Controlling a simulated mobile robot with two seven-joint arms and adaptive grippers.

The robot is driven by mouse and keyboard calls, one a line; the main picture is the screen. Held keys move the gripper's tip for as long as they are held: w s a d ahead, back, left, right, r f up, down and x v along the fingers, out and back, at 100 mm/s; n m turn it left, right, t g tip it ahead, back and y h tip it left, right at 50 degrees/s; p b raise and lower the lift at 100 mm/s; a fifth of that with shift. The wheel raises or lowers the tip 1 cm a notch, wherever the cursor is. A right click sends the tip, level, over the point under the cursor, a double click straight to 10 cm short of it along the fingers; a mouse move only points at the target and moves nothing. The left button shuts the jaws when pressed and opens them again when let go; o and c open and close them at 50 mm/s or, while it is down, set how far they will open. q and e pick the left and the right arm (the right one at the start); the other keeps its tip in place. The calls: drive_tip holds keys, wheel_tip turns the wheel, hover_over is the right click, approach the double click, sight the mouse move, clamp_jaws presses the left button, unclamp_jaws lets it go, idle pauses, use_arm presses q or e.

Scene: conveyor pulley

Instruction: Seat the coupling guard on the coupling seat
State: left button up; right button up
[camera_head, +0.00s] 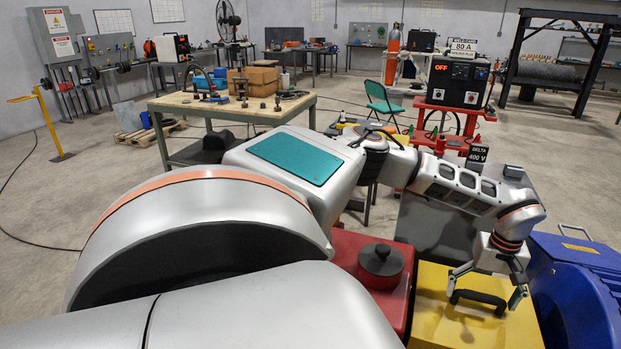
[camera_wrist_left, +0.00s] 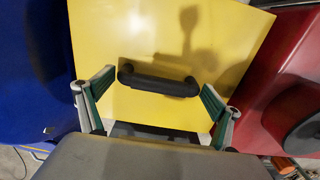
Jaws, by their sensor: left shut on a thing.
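The coupling guard (camera_head: 455,325) is a yellow box-shaped cover with a black bar handle (camera_head: 478,300) on top. It stands between a red housing and a blue machine in the head view. My left gripper (camera_head: 487,285) reaches down from above, shut on the handle with one finger at each end. In the left wrist view the guard's yellow face (camera_wrist_left: 150,35) fills the middle, and the handle (camera_wrist_left: 158,82) lies between the green-padded fingers. The coupling seat is hidden under the guard, and I cannot tell whether the guard touches it. My right gripper is not in view.
The red housing (camera_head: 345,245) with a round dark cap stands close to the guard's left. The blue finned machine (camera_head: 580,285) is close to its right. A workbench (camera_head: 185,104) with parts and a red welding cart (camera_head: 440,118) stand farther back.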

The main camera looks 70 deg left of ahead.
use_arm(q)
drive_tip(key=shift+f, duration=0.15)
idle(0.6)
drive_tip(key=o, duration=1.8)
drive_tip(key=shift+o, duration=0.2)
drive_tip(key=shift+f, duration=0.1)
wheel_tip(320, 180, up, 12)
